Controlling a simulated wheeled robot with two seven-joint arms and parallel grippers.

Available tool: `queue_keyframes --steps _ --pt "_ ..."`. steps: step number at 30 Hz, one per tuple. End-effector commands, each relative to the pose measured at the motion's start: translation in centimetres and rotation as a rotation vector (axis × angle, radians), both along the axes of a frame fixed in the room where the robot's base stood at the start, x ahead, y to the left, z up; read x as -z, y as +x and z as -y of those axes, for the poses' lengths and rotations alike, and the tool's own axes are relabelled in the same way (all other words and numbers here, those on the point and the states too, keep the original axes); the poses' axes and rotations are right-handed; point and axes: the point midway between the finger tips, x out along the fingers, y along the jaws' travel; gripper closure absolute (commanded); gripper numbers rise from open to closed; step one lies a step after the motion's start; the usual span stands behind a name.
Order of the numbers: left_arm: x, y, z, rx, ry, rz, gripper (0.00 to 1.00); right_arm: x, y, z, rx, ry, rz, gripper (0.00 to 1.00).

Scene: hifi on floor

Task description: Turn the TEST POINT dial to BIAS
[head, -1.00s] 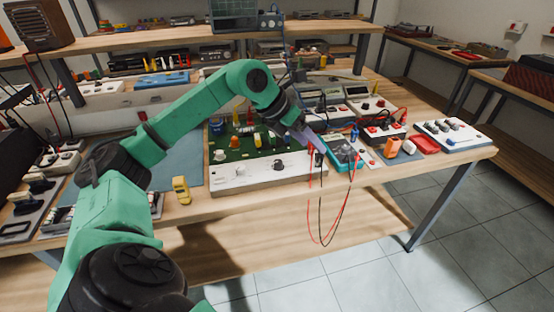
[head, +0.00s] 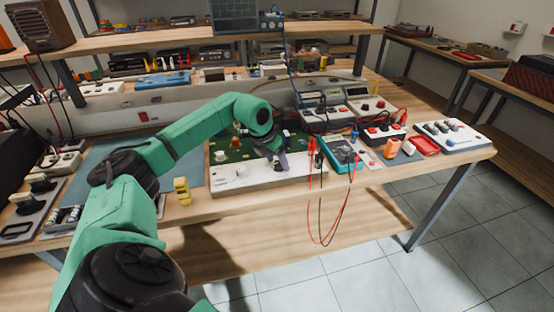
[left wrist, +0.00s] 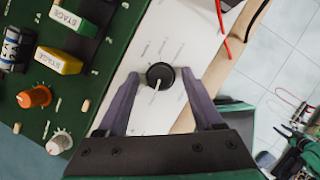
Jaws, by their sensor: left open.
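The dial (left wrist: 160,76) is a round black knob with a white pointer line, on the white front panel (left wrist: 150,118) of the green circuit unit. In the left wrist view its pointer aims down and slightly left; the small labels around it are unreadable, so I cannot tell its setting. My left gripper (left wrist: 158,75) is open, with a purple-grey finger on each side of the dial and a visible gap at each. I cannot tell how far down the fingers reach. In the head view the left gripper (head: 281,165) hides the dial on the white panel (head: 255,182).
A teal meter (head: 341,152) with red and black leads stands just right of the unit. A yellow object (head: 182,191) lies left of it.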

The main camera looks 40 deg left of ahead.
Motion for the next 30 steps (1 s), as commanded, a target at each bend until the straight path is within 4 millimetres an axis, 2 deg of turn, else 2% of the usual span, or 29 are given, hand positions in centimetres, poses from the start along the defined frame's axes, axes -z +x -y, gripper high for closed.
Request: queue_keyframes --steps 5,6,8,9,11,22,30 --pt "0.05 0.01 0.01 0.000 0.000 0.000 0.32 0.02 0.00 0.00 0.000 0.000 0.000 0.50" --pt "0.04 0.02 0.01 0.000 0.000 0.000 0.40 0.02 0.00 0.00 0.000 0.000 0.000 0.50" --pt "0.03 0.01 0.02 0.000 0.000 0.000 0.63 0.02 0.00 0.00 0.000 0.000 0.000 0.50" --pt "0.03 0.01 0.02 0.000 0.000 0.000 0.78 0.02 0.00 0.00 0.000 0.000 0.000 0.50" --pt "0.01 0.02 0.02 0.000 0.000 0.000 1.00 0.02 0.00 0.00 0.000 0.000 0.000 0.50" --pt "-0.03 0.02 -0.04 0.038 -0.001 0.001 1.00 0.03 0.00 0.01 0.000 0.000 0.000 0.50" --pt "-0.08 0.07 -0.16 0.186 -0.001 0.002 1.00 -0.04 -0.02 0.01 0.000 0.000 0.000 0.50"
